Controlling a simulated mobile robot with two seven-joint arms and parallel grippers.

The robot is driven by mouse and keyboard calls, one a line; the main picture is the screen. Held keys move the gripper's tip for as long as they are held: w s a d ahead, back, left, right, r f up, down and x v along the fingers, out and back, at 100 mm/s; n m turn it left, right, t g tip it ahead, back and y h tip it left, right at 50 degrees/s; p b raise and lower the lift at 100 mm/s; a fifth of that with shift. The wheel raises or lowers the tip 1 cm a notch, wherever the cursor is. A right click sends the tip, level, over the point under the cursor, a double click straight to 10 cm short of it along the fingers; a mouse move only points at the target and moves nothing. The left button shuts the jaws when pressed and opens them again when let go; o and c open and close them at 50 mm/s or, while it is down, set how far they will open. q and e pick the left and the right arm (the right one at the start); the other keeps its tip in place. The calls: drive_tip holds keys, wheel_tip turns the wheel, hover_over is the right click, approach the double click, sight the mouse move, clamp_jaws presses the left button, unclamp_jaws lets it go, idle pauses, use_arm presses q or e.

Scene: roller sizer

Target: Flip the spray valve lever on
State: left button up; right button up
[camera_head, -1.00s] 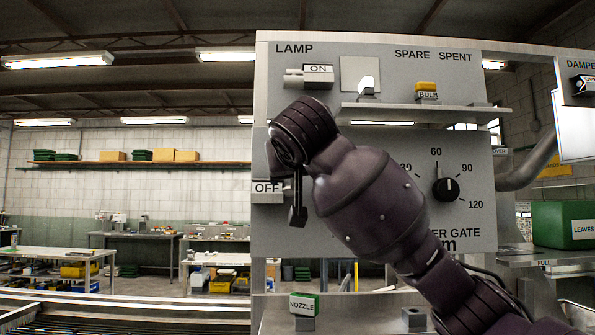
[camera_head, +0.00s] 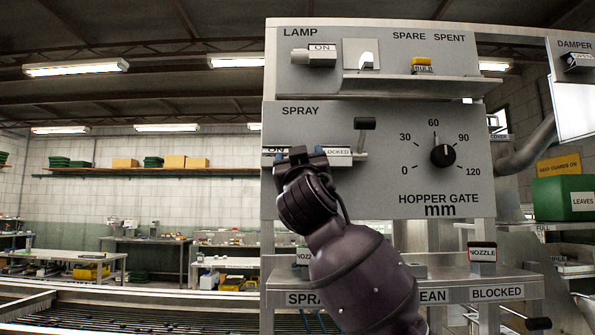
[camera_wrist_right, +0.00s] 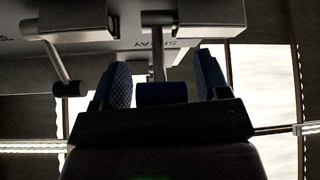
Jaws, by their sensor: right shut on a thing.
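The spray panel (camera_head: 300,111) is grey. At its left, the spray valve's label (camera_head: 277,150) reads ON. My right gripper (camera_head: 299,153) is in front of that valve and hides its lever in the head view. In the right wrist view, the dark knob of the spray valve lever (camera_wrist_right: 162,93) is between the two blue-padded fingers of my right gripper (camera_wrist_right: 163,85), which is shut on it. The lever's shaft runs from the knob to the valve block (camera_wrist_right: 210,12). My left gripper is out of view.
The hopper gate dial (camera_head: 443,155) is further right. A shelf (camera_head: 450,279) with nozzle blocks juts out below. The lamp switch (camera_head: 315,56) is above.

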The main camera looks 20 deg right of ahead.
use_arm(q)
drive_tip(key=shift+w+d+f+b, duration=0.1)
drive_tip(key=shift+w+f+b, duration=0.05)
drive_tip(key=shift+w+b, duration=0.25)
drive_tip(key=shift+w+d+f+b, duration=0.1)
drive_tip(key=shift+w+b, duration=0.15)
drive_tip(key=shift+b, duration=0.25)
use_arm(e)
drive_tip(key=shift+w+d+f+t, duration=0.1)
drive_tip(key=shift+w+f+t, duration=0.1)
drive_tip(key=shift+f+t, duration=0.35)
drive_tip(key=shift+w+f+t, duration=0.2)
drive_tip(key=shift+f+t, duration=0.2)
drive_tip(key=shift+t, duration=0.15)
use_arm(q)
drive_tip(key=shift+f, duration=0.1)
use_arm(e)
drive_tip(key=shift+w+f, duration=0.1)
drive_tip(key=shift+f, duration=0.1)
